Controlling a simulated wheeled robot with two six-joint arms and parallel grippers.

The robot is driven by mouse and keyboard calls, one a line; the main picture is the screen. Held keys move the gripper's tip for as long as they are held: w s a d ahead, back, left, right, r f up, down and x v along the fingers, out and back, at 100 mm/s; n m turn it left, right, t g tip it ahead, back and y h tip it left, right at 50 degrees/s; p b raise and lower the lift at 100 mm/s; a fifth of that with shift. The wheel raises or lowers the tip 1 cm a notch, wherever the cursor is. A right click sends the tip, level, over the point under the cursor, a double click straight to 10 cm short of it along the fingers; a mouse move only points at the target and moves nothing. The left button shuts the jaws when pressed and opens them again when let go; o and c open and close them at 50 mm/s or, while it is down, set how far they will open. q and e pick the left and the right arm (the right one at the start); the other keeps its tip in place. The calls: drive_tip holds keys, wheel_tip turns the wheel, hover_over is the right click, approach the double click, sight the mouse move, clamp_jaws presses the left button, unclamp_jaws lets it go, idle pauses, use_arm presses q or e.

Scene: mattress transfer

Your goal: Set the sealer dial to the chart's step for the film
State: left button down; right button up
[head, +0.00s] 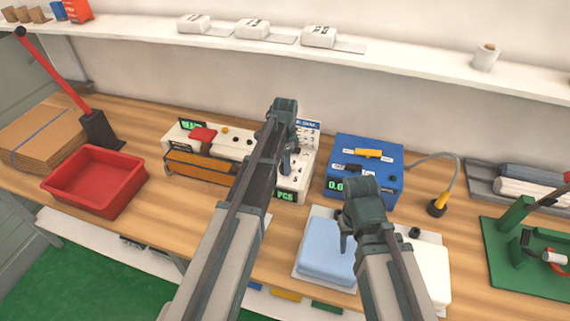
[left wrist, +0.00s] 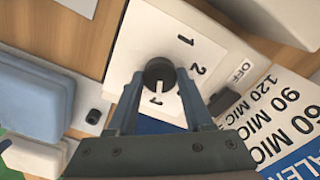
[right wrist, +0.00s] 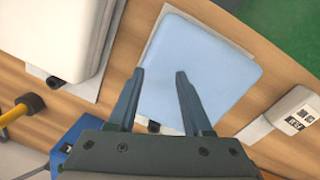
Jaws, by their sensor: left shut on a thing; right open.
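The sealer (head: 225,142) is a long white machine with a brown bar, at the back of the bench. Its black dial (left wrist: 159,73) sits on a white face with printed numbers, of which 1 and 2 are readable. My left gripper (head: 285,165) is shut on the dial, with one finger on each side. A white mark shows on the dial's lower side in the left wrist view; its exact step is unclear. The chart (left wrist: 285,125) beside it lists 60, 90 and 120 MIC; its step column is cut off. My right gripper (right wrist: 158,73) is open and empty above a light blue pad (right wrist: 205,65).
A blue box (head: 372,150) with a green display stands right of the sealer. A white pad (head: 428,270) lies beside the blue pad. A red tray (head: 97,182) and cardboard (head: 40,135) are at left. A green fixture (head: 525,255) is at right.

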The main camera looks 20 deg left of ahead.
idle(0.4)
use_arm(q)
drive_tip(key=shift+c, duration=1.5)
unclamp_jaws()
drive_tip(key=shift+r, duration=0.15)
use_arm(e)
drive_tip(key=shift+r, duration=0.1)
use_arm(q)
wheel_tip(320, 180, up, 14)
drive_tip(key=p, duration=1.3)
drive_tip(key=shift+f+p, duration=0.25)
drive_tip(key=shift+p, duration=0.15)
use_arm(e)
wheel_tip(320, 180, up, 14)
drive_tip(key=shift+f, duration=0.2)
